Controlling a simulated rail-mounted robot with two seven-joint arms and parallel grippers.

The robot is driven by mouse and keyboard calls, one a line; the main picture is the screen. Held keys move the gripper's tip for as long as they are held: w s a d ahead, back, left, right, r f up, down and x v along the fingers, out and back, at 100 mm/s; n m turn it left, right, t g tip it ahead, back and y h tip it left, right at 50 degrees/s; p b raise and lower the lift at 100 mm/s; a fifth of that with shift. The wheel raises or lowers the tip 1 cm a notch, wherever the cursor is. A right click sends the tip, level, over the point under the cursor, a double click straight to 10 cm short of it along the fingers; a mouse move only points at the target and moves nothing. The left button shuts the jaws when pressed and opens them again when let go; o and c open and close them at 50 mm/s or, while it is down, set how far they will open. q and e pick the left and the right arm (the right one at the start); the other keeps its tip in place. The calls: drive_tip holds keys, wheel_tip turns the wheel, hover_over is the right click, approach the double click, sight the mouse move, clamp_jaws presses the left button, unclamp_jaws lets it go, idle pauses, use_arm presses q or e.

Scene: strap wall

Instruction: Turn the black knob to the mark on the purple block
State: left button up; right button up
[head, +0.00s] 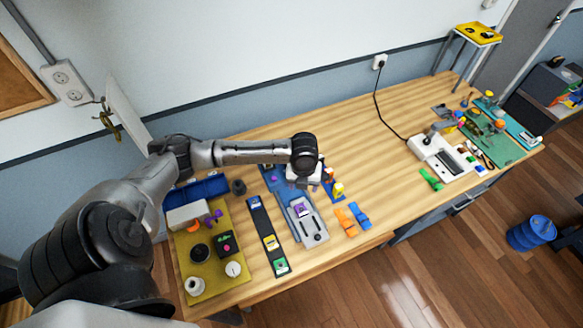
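A purple block (301,210) sits on a grey tray (310,230) in the middle of the table's near part. A small dark shape shows on top of the block, but it is too small to tell if it is the black knob or to read a mark. My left gripper (301,182) hangs just beyond the block, at the tray's far end, and appears apart from it. Its fingers are too small and hidden to tell open from shut. My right gripper is not in view.
A dark strap (267,237) with coloured blocks lies left of the tray. A yellow board (238,268) with several parts lies farther left. Orange and blue pieces (352,218) lie to the right.

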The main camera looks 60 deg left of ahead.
use_arm(q)
drive_tip(key=w+a+r+m+b, duration=0.1)
drive_tip(key=w+a+r+m, duration=0.15)
drive_tip(key=a, duration=0.45)
drive_tip(key=w+a+r+m+b, duration=0.1)
drive_tip(key=a+r+m, duration=0.1)
drive_tip(key=a+r, duration=0.35)
drive_tip(key=shift+n, duration=0.25)
drive_tip(key=f, duration=0.5)
drive_tip(key=a+f, duration=0.1)
drive_tip(key=f, duration=0.9)
drive_tip(key=shift+s+a+p, duration=0.2)
drive_tip(key=shift+a+p, duration=0.05)
drive_tip(key=shift+p, duration=0.05)
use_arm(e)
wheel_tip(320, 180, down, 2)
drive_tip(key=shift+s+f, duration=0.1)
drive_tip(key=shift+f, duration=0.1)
use_arm(q)
drive_tip(key=c, duration=0.9)
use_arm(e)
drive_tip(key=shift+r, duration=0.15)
